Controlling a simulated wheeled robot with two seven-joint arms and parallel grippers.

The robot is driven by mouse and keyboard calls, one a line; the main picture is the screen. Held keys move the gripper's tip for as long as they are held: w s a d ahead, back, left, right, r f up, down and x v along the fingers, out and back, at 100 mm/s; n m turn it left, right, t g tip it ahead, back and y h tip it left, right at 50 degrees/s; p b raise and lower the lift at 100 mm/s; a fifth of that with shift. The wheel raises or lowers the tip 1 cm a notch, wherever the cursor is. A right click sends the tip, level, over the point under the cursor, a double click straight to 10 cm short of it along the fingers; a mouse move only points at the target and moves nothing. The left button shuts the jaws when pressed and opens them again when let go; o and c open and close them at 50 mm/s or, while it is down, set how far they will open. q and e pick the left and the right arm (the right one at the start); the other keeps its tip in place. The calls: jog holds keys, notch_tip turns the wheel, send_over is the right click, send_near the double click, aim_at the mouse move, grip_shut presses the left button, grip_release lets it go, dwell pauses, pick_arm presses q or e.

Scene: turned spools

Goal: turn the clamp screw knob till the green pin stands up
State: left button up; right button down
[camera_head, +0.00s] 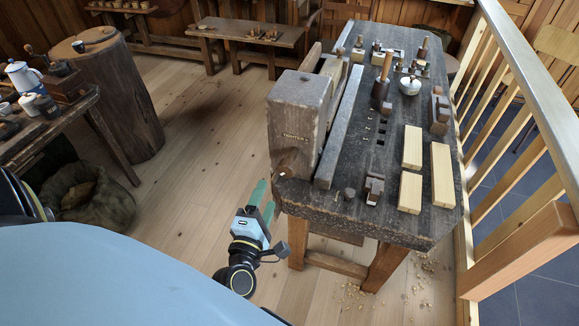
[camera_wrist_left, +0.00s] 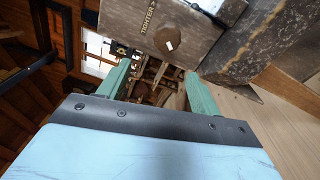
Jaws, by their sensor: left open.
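In the left wrist view the open fingers (camera_wrist_left: 158,72) point towards the block's face, just below the knob. I cannot make out a green pin.
The dark workbench (camera_head: 335,215) carries pale wood blocks (camera_head: 441,175), a mallet (camera_head: 382,80) and a round pot (camera_head: 410,85). A wooden railing (camera_head: 520,80) runs along the right. A stump (camera_head: 115,100) and sack (camera_head: 90,195) stand left. Floor between is clear.

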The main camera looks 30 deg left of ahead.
aim_at(289, 164)
pick_arm(q)
jog(key=w+n+b, duration=0.1)
jog(key=w+n, duration=0.3)
jog(key=n, duration=0.1)
jog(key=w+a+n+h+b, duration=0.1)
jog(key=w+n, duration=0.3)
jog(key=n, duration=0.1)
jog(key=w+n+b, duration=0.1)
jog(key=w+n, duration=0.4)
jog(key=n, duration=0.1)
jog(key=shift+a+f, duration=0.15)
jog(key=shift+a, duration=0.1)
pick_arm(e)
notch_tip(289, 164, down, 4)
jog(key=shift+w+f, duration=0.1)
jog(key=shift+f, duration=0.1)
pick_arm(q)
jog(key=c, duration=1)
pick_arm(e)
jog(key=shift+r, duration=0.15)
